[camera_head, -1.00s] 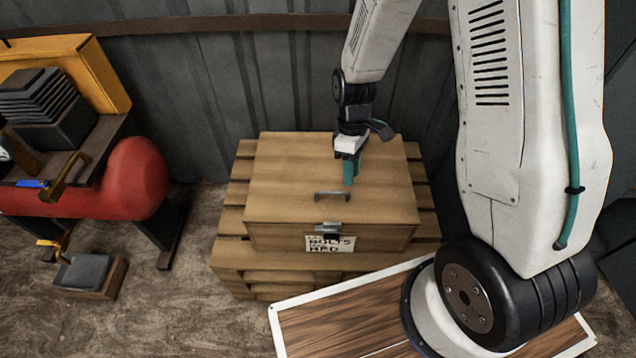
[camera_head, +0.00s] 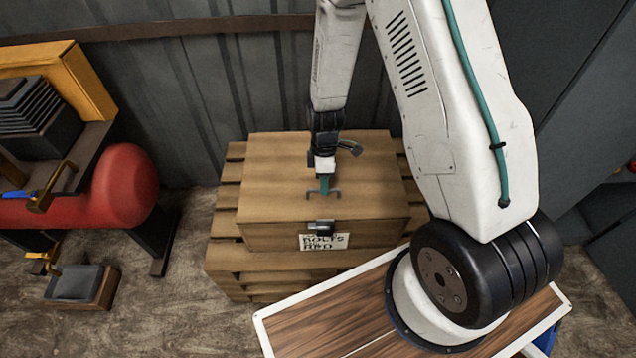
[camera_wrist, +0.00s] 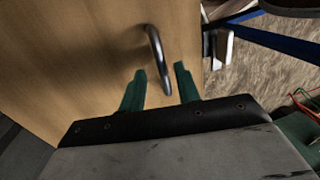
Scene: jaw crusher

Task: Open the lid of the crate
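The wooden crate (camera_head: 270,222) stands on a pallet against the wall, its lid (camera_head: 278,165) closed. A metal bar handle (camera_head: 336,192) sits on the lid top and also shows in the wrist view (camera_wrist: 158,58). A metal latch (camera_head: 321,226) and a paper label (camera_head: 325,241) are on the crate's front. My gripper (camera_head: 324,188) points down at the handle; in the wrist view its green fingers (camera_wrist: 160,84) are apart. The handle's near end lies between the fingertips, with gaps visible on both sides. No grip on it shows.
The pallet (camera_head: 225,250) sticks out around the crate. A red tank (camera_head: 122,188) with machinery stands to the left. A white-edged wooden panel (camera_head: 310,322) is in front, under my arm.

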